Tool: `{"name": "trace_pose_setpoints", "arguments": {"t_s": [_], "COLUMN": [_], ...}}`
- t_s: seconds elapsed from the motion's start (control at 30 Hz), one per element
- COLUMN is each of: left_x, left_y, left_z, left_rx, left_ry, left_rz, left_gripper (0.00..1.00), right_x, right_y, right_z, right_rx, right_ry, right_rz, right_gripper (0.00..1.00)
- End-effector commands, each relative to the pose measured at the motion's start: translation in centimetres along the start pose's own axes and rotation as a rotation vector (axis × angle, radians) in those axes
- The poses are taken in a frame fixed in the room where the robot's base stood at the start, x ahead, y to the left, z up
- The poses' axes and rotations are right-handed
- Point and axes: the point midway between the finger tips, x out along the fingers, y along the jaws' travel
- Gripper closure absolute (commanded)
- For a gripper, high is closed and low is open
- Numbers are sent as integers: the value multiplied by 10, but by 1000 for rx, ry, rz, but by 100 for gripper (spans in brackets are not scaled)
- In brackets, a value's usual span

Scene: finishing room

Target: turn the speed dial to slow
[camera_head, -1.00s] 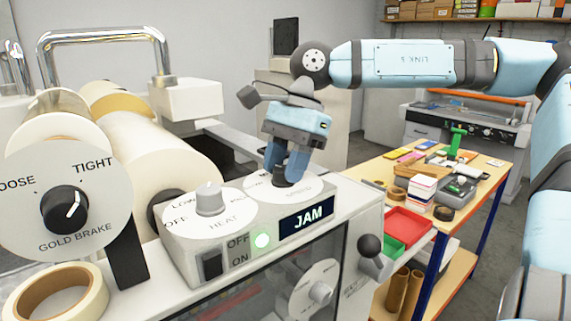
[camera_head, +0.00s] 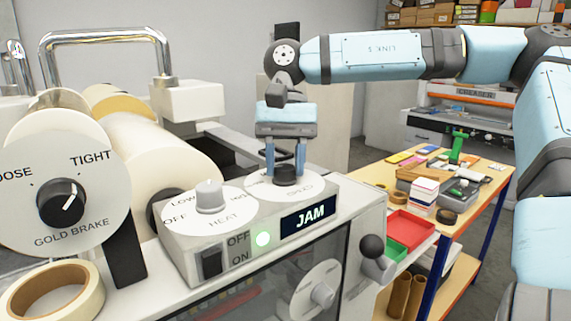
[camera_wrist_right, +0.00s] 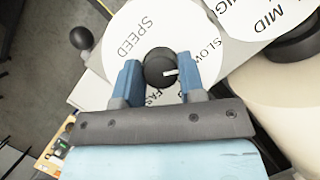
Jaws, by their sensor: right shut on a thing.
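The speed dial is a black knob (camera_head: 286,174) on a round white plate on top of the machine's control box. It also shows in the right wrist view (camera_wrist_right: 160,67), on the plate marked SPEED, SLOW and FAST (camera_wrist_right: 130,35). Its white pointer line points to the right there, just below SLOW, with FAST lower down. My right gripper (camera_head: 285,170) points down over the knob from above. Its blue fingers (camera_wrist_right: 159,75) are shut on the knob from either side. My left gripper is not in view.
The heat knob (camera_head: 210,196) stands close to the left of the speed dial. A ball-ended lever (camera_head: 372,247) sticks out at the right. A cluttered table (camera_head: 470,225) stands beyond.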

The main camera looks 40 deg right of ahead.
Motion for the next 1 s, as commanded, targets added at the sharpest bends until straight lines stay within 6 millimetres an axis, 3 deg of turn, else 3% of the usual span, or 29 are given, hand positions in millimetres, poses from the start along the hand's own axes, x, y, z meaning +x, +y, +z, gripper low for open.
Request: {"name": "trace_pose_setpoints", "arguments": {"t_s": [0.63,0.67,0.77,1.0], "left_x": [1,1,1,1], "left_y": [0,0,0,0], "left_z": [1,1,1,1], "left_rx": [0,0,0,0], "left_ry": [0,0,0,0], "left_rz": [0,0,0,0], "left_gripper": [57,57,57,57], "right_x": [1,1,1,0], "right_y": [0,0,0,0], "right_z": [0,0,0,0], "right_rx": [-49,-49,-49,-48], "right_ry": [-3,-3,-3,-2], "right_rz": [21,22,21,21], "right_gripper": [87,61,39,39]}}
